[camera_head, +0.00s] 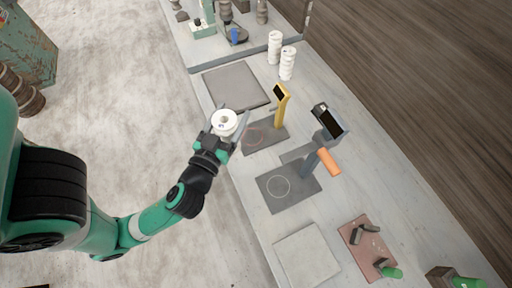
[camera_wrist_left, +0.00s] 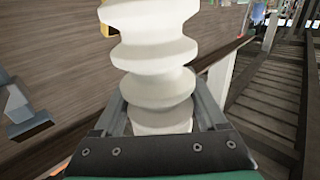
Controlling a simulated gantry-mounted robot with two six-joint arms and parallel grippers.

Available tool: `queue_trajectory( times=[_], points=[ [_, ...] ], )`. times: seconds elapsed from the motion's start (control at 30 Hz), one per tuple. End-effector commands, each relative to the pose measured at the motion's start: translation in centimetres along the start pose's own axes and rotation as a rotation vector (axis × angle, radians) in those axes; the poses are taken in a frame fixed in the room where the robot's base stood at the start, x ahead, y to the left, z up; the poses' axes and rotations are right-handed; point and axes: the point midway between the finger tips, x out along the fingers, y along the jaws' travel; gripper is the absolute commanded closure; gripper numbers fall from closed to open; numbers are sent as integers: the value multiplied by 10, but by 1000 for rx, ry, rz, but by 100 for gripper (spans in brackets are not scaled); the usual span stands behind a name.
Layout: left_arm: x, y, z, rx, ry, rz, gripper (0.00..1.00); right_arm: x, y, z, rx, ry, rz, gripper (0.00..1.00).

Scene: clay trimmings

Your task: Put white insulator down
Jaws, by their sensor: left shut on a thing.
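My left gripper (camera_head: 224,132) is shut on a white insulator (camera_head: 225,122) near the left edge of the table. In the left wrist view the ribbed white insulator (camera_wrist_left: 150,60) stands between the two fingers (camera_wrist_left: 158,112), its lower end hidden behind the gripper body. In the head view I see it nearly end-on, with a hole in its top. I cannot tell how high it is above the table. Two more white insulators (camera_head: 274,47) (camera_head: 287,63) stand upright side by side at the back of the table. My right gripper is not in view.
A dark grey mat with a red circle (camera_head: 275,141) lies right of my left gripper, with a yellow post device (camera_head: 281,105) on it. A grey mat with a white circle (camera_head: 300,196) and a blue stand (camera_head: 312,163) are nearer. A bare grey board (camera_head: 236,87) lies behind.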

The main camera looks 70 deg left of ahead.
Motion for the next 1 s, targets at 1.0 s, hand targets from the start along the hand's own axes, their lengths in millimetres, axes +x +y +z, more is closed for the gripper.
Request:
queue_trajectory(
  times=[1.0],
  points=[
    [101,18,85,0,0,108,100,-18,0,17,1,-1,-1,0]
  ],
)
